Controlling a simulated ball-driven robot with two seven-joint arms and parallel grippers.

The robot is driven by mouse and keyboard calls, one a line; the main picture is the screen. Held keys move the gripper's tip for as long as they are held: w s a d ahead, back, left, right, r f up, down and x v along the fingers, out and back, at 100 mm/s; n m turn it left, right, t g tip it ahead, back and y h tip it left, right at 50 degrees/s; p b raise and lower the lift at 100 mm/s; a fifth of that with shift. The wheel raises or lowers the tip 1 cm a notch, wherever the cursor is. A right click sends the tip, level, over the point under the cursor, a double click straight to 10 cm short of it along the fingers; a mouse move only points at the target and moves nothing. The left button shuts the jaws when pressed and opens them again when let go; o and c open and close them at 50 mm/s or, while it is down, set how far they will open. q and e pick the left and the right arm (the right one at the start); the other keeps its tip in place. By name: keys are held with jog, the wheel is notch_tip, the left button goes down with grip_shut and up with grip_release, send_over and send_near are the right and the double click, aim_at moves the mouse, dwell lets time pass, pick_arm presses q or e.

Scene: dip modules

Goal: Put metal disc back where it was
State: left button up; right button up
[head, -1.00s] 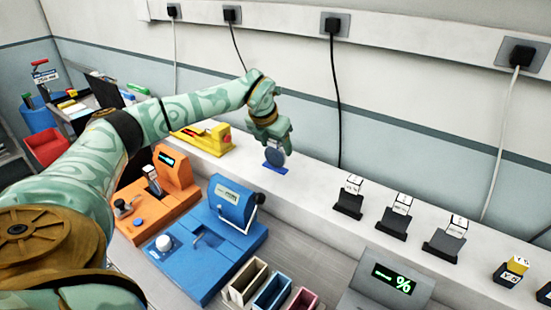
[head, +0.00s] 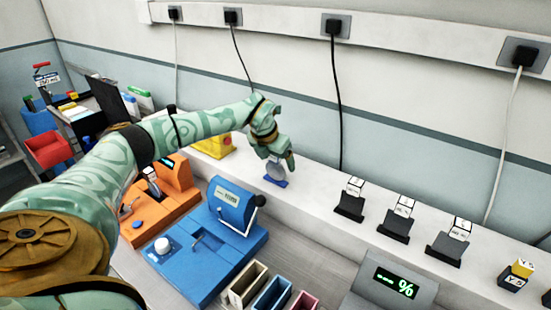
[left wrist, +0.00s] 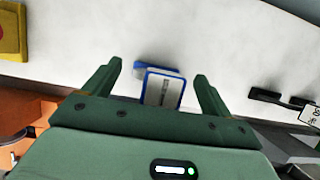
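The grey metal disc (head: 274,172) stands upright at a small blue stand (head: 275,184) on the white ledge in the head view. My left gripper (head: 283,156) is just above and close beside it. In the left wrist view the two fingers of this gripper (left wrist: 156,84) are wide apart. A blue-edged piece with a grey labelled face (left wrist: 163,90) shows between them, with gaps on both sides. I cannot tell in that view which part is disc and which is stand. My right gripper is out of view.
Several black stands with white labelled blocks (head: 402,207) line the ledge (head: 320,190) to the right. A blue machine (head: 205,245), an orange machine (head: 165,200) and a percent display (head: 395,283) stand in front. A yellow device (head: 214,146) is left of the gripper.

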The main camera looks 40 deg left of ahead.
pick_arm(q)
jog(key=p+v, duration=0.2)
jog(key=v, duration=1)
jog(key=shift+r, duration=0.2)
